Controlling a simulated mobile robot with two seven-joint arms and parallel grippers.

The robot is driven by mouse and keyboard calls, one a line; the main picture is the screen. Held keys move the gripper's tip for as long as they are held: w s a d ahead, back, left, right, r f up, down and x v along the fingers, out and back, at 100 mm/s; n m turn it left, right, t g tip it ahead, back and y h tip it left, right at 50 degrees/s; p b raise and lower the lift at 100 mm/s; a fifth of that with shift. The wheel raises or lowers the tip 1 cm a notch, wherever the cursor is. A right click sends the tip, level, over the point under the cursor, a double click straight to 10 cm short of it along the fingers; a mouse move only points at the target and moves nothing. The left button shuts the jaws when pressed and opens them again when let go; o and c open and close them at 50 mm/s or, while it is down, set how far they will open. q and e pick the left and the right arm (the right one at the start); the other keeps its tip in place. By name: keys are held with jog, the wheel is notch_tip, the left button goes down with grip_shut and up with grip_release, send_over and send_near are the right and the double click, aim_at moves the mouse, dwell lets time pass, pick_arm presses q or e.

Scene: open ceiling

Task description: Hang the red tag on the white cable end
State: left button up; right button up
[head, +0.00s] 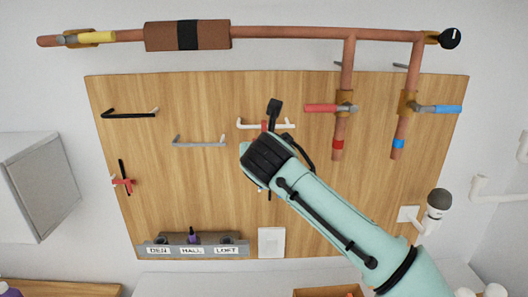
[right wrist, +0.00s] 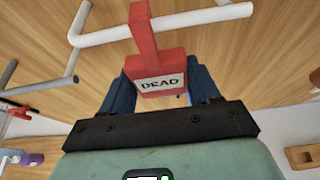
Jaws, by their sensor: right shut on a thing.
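The red tag (right wrist: 158,75), marked DEAD, is held between the fingers of my right gripper (right wrist: 160,88) in the right wrist view. Its narrow upper part overlaps the white cable end (right wrist: 105,35), a bent white rod on the board. I cannot tell whether the tag is around the rod or only in front of it. In the head view my right gripper (head: 276,128) is at the white cable end (head: 283,126), and only a bit of the red tag (head: 264,126) shows. The left gripper is not in view.
A grey cable end (head: 200,143) and a black one (head: 130,114) are left of the white one. Copper pipes with red (head: 322,108) and blue (head: 438,109) handles are to the right. A labelled grey rack (head: 194,250) and a white switch plate (head: 271,241) are below.

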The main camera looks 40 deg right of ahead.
jog(key=o, duration=1.1)
jog(key=shift+o, duration=0.2)
jog(key=v, duration=1.3)
jog(key=shift+s+r, duration=0.1)
